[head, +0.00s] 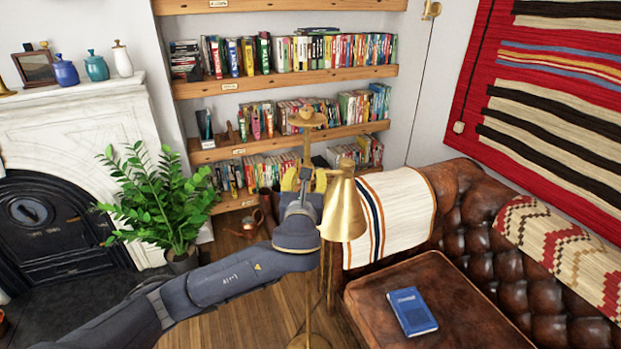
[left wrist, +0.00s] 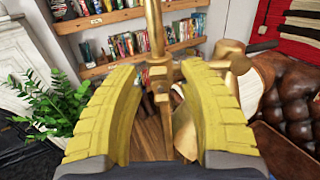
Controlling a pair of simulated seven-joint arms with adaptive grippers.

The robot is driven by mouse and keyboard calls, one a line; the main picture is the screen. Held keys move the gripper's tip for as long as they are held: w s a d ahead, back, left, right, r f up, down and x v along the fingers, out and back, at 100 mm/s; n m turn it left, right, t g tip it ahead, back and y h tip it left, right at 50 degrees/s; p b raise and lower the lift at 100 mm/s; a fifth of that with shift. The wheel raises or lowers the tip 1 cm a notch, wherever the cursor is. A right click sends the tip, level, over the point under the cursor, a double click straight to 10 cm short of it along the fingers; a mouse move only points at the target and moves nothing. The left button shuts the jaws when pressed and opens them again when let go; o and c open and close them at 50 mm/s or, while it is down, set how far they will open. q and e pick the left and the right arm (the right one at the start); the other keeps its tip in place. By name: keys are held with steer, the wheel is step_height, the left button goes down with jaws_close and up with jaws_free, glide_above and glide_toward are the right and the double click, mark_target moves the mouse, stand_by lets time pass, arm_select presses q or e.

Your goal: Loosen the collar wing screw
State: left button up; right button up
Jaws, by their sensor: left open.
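A brass floor lamp stands in front of the bookshelves, with an upright pole (head: 308,288) and a brass shade (head: 344,208) hanging to the right. In the left wrist view the pole (left wrist: 153,28) passes between my yellow fingers, with a brass collar (left wrist: 158,68) at fingertip height. A rounded brass joint (left wrist: 238,64) sits right of the right finger. I cannot clearly tell which small part is the wing screw. My left gripper (head: 298,178) is open around the pole; it also shows in the left wrist view (left wrist: 158,74). My right gripper is in neither view.
A brown leather sofa (head: 477,220) is at the right, with a leather ottoman (head: 460,305) bearing a blue book (head: 412,311). A green plant (head: 160,195) stands left of the lamp, by the white fireplace (head: 80,128). Bookshelves (head: 285,78) are behind.

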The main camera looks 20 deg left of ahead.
arm_select(q)
steer(key=shift+w, duration=0.1)
jaws_close()
stand_by(0.4)
steer(key=shift+n, duration=0.3)
steer(key=n, duration=0.4)
steer(key=shift+a, duration=0.15)
steer(key=n, duration=0.4)
steer(key=shift+f+n, duration=0.1)
steer(key=shift+n, duration=0.2)
steer(key=n, duration=0.4)
steer(key=shift+a, duration=0.1)
steer(key=shift+f+n, duration=0.15)
steer(key=shift+n, duration=2.35)
